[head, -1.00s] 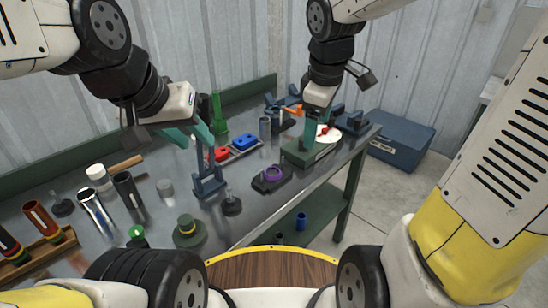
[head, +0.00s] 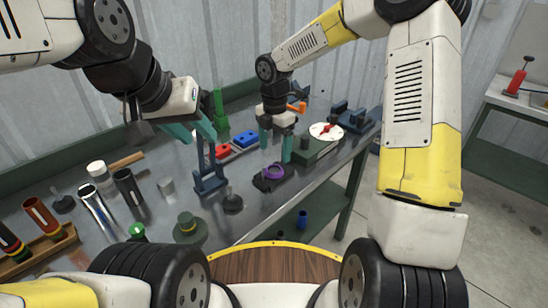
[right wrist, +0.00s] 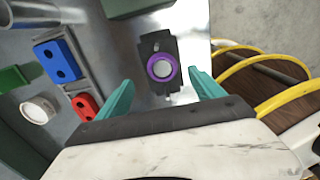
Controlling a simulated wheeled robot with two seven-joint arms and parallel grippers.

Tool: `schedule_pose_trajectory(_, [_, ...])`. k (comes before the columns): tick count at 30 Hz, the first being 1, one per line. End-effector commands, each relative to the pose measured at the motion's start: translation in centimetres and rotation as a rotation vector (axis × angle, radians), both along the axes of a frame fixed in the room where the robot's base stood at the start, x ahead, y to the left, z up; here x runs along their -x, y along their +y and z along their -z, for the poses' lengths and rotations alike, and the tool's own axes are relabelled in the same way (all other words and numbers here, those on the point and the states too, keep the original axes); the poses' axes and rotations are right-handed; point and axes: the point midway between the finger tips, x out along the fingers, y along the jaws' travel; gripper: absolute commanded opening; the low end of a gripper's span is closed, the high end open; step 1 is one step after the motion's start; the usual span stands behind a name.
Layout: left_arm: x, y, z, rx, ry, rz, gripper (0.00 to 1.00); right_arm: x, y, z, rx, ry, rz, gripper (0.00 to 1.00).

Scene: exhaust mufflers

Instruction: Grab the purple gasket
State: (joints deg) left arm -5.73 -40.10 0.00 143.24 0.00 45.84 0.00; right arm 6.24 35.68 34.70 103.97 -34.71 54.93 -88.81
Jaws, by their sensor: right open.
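The purple gasket (head: 275,171) is a ring around a light round post on a small dark block (head: 262,184) near the table's front edge. In the right wrist view the gasket (right wrist: 175,75) lies ahead of the fingers, slightly right of centre. My right gripper (head: 276,146) is open and empty, with teal fingers pointing down above and just behind the gasket. It also shows in the right wrist view (right wrist: 160,92), with the gasket beyond and between its fingertips. My left gripper (head: 196,134) has its teal fingers apart near the blue upright stand, with nothing seen between them.
A blue upright stand (head: 207,170) is left of the gasket. Red (head: 223,151) and blue (head: 246,138) blocks sit in a rail behind. Several tubes and a wooden rack (head: 40,252) fill the left.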

Motion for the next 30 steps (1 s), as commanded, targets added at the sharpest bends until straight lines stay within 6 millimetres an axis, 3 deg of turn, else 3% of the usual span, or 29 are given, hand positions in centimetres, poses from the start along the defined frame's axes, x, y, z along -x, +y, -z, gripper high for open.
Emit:
schedule_pose_trajectory(13, [0.0,0.0,0.0,0.000,0.000,0.000,0.36,0.7,0.2,5.9,0.000,0.003,0.003,0.78])
schedule_pose_trajectory(23, [0.0,0.0,0.0,0.000,0.000,0.000,0.36,0.7,0.2,6.6,0.000,0.000,0.004,0.78])
schedule_pose_trajectory(30, [0.0,0.0,0.0,0.000,0.000,0.000,0.36,0.7,0.2,6.6,0.000,0.000,0.004,0.30])
